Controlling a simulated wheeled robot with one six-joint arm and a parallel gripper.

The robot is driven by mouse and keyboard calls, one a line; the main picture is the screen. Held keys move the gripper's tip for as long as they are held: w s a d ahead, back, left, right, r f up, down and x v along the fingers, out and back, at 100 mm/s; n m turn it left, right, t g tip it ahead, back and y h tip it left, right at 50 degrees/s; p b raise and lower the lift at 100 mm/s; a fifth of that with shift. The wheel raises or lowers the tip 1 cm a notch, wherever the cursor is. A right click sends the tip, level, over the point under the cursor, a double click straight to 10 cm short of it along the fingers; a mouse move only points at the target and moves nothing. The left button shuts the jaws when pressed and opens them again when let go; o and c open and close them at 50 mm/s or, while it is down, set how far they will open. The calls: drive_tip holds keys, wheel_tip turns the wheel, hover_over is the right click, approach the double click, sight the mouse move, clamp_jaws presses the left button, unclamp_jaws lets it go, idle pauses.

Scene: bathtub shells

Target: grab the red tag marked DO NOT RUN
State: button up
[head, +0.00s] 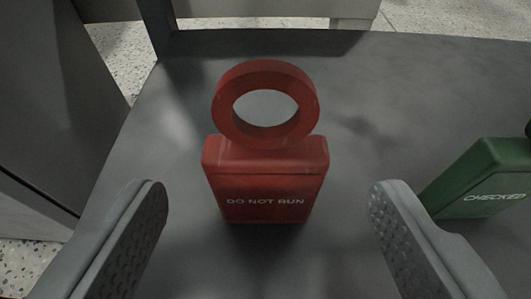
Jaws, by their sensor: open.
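The red tag (264,184) stands upright on a grey surface in the middle of the head view. It is a block with a thick ring on top, and its front reads DO NOT RUN in pale letters. My gripper (265,203) is open, with one finger at the lower left and the other at the lower right. The tag shows between the two fingers, with a clear gap on each side. No contact is visible. How far the fingertips are from the tag in depth is hard to tell.
A green tag (483,180) marked CHECKED stands at the right, partly cut off by the frame and close to the right finger in the picture. The grey surface (400,100) is bare around the red tag. A dark grey panel (60,90) rises at the left.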

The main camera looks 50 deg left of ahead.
sight(267, 130)
drive_tip(key=shift+f+x, duration=0.1)
drive_tip(key=shift+x, duration=1.1)
drive_tip(key=shift+f+x, duration=0.15)
drive_tip(key=shift+x, duration=1)
drive_tip(key=shift+s, duration=0.1)
drive_tip(key=c, duration=1.1)
drive_tip(key=shift+o, duration=0.2)
drive_tip(key=shift+r, duration=0.1)
drive_tip(key=shift+r, duration=0.55)
wheel_tip(267, 130, up, 2)
drive_tip(key=shift+r, duration=0.1)
drive_tip(key=shift+s+d, duration=0.4)
drive_tip(key=shift+d, duration=0.15)
drive_tip(key=s+d, duration=1)
drive_tip(key=d, duration=0.3)
